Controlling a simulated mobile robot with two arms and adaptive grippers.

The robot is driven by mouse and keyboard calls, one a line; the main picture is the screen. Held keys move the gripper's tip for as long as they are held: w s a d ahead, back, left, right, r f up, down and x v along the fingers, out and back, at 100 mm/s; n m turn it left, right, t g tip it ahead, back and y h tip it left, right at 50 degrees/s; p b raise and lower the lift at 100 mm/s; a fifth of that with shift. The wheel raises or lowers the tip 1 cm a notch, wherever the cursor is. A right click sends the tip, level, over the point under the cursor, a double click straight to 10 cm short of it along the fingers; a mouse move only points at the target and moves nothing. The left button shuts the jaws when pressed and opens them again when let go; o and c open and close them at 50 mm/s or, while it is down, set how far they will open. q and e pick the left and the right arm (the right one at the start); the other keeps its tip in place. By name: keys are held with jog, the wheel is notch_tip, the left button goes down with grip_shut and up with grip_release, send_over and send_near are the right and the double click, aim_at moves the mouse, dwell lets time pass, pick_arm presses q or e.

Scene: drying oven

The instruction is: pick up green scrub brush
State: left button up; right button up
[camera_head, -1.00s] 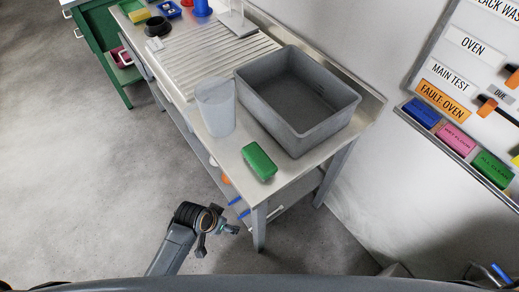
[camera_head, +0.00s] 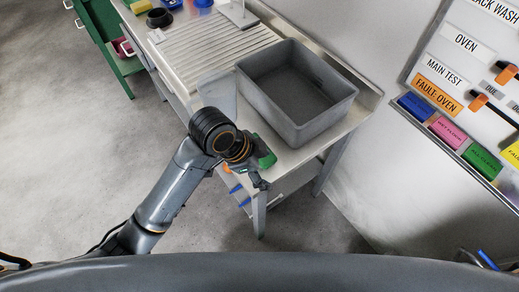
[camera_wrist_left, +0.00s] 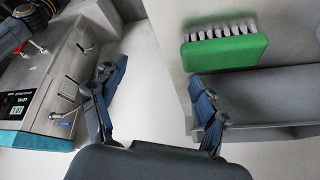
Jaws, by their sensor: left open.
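The green scrub brush (camera_head: 267,157) lies near the front corner of the steel table, partly hidden by my left arm in the head view. In the left wrist view the brush (camera_wrist_left: 226,52) shows its green block and white bristles at upper right. My left gripper (camera_head: 252,172) is at the table's front edge, beside the brush. Its two fingers (camera_wrist_left: 157,105) are spread apart in the left wrist view with nothing between them. The brush is beyond the right finger, outside the gap. My right gripper does not show.
A grey basin (camera_head: 297,128) stands on the table behind the brush. A ribbed drainboard (camera_head: 200,50) lies further back. A board with labels (camera_head: 460,75) is on the right wall.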

pick_arm(q)
jog(key=w+r+m+g+y, duration=0.2)
jog(key=w+r+m+y, duration=0.3)
jog(key=w+r+m, duration=0.5)
jog(key=shift+m, duration=0.9)
jog(key=f, duration=0.3)
jog(key=s+f, duration=0.1)
jog(key=f, duration=0.3)
jog(key=a+f+p, duration=0.1)
jog(key=f, duration=0.2)
jog(key=shift+s+f, duration=0.2)
jog(key=shift+s, duration=0.2)
notch_tip(320, 180, down, 4)
jog(key=shift+w+a+f+p, duration=0.1)
jog(key=shift+w+f+p, duration=0.05)
jog(key=shift+p, duration=0.4)
jog(key=shift+f, duration=0.5)
jog(key=c, duration=1.3)
